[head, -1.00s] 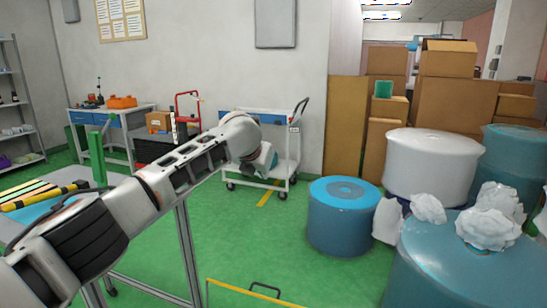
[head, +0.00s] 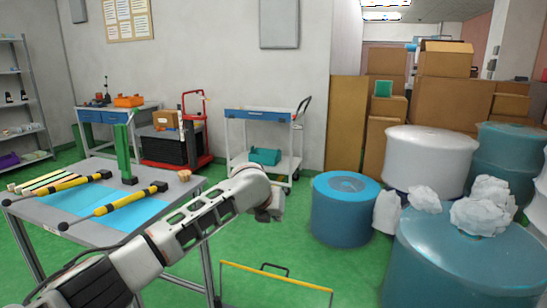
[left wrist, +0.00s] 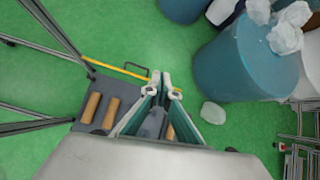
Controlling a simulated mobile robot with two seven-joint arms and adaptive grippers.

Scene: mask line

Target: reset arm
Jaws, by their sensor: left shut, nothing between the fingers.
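My left arm comes in from the lower left in the head view and reaches toward the middle. My left gripper (head: 272,212) is at its end, small and partly hidden by the wrist. In the left wrist view the two fingers of my left gripper (left wrist: 160,82) are together, with nothing between them. They point down over a low grey cart and the green floor. My right gripper is in neither view.
A grey table (head: 180,195) with a blue mat (head: 130,210) and yellow-black rods (head: 130,198) stands left. Blue drums (head: 345,215) (head: 465,265) stand right. A yellow-handled low cart (left wrist: 85,85) carrying brown rolls (left wrist: 90,107) is below the gripper. Green floor is free behind it.

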